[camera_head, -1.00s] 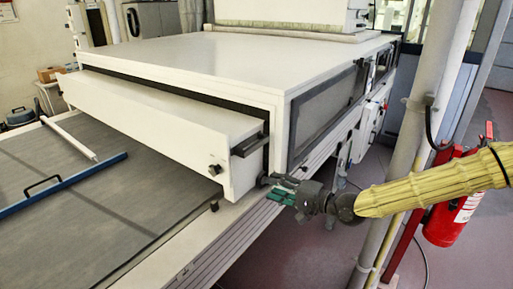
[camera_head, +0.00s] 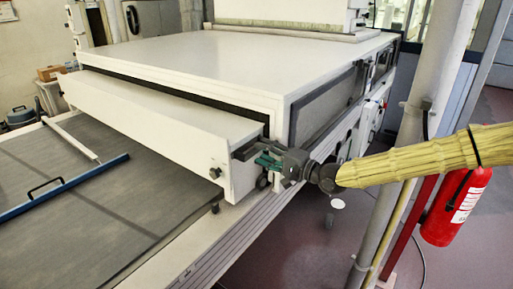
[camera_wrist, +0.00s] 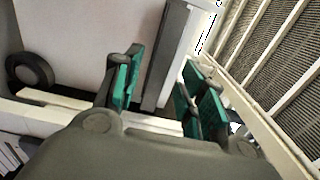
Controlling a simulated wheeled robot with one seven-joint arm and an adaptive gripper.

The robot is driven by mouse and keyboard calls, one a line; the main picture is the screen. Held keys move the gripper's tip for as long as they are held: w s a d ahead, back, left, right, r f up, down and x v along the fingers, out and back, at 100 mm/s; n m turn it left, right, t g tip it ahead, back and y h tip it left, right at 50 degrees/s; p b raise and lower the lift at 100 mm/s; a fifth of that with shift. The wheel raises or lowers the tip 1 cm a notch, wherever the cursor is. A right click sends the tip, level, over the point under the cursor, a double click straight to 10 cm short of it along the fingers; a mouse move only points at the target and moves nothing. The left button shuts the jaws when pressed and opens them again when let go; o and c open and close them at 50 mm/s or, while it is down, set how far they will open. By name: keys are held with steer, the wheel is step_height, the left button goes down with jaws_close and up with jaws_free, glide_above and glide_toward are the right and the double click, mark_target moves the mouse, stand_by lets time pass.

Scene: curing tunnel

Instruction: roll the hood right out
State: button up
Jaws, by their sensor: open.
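The hood (camera_head: 160,120) is a long white box-like section at the front of the white tunnel housing (camera_head: 230,60), standing a little way out over the grey belt. A dark grey handle (camera_head: 245,151) sticks out at its right end. My gripper (camera_head: 268,162) is at that end, just below and beside the handle. In the wrist view its green-padded fingers (camera_wrist: 160,95) are apart, and the dark handle bar (camera_wrist: 165,60) shows between and beyond them. I cannot tell whether either finger touches it. A black wheel (camera_wrist: 30,72) shows at left in the wrist view.
A grey belt (camera_head: 100,205) lies before the hood, with a blue bar (camera_head: 65,186) and a white rod (camera_head: 72,138) on it.

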mark_target(258, 150)
steer(key=shift+p+x, duration=0.4)
steer(key=shift+x, duration=1.3)
jaws_close()
